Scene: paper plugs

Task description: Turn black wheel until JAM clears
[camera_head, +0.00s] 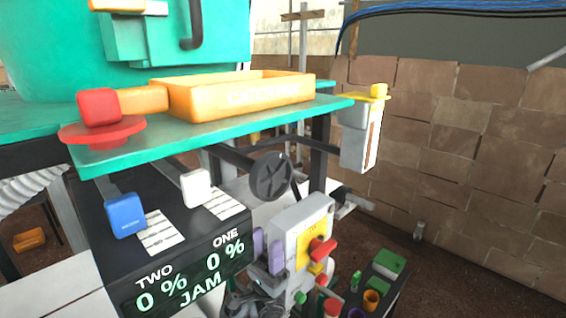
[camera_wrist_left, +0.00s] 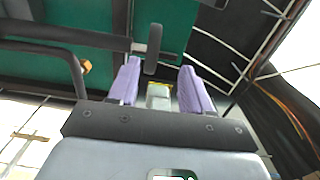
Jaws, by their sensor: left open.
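The black wheel (camera_head: 272,175) sits on a dark shaft below the green table edge. It also shows nearly edge-on in the left wrist view (camera_wrist_left: 153,48), ahead of and between my fingertips. My left gripper (camera_head: 268,251) is below the wheel, its purple fingers apart and empty. The same open fingers show in the left wrist view (camera_wrist_left: 158,84), with the wheel beyond them and no contact that I can make out. The black display (camera_head: 190,275) reads TWO 0 %, ONE 0 % and JAM in green.
A blue slider knob (camera_head: 125,215) and a white one (camera_head: 196,188) stand on the black panel. A yellow catch pan (camera_head: 240,95) and a red knob (camera_head: 99,107) sit above. A grey control box (camera_head: 300,235) with a red handle stands close to the left gripper's right.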

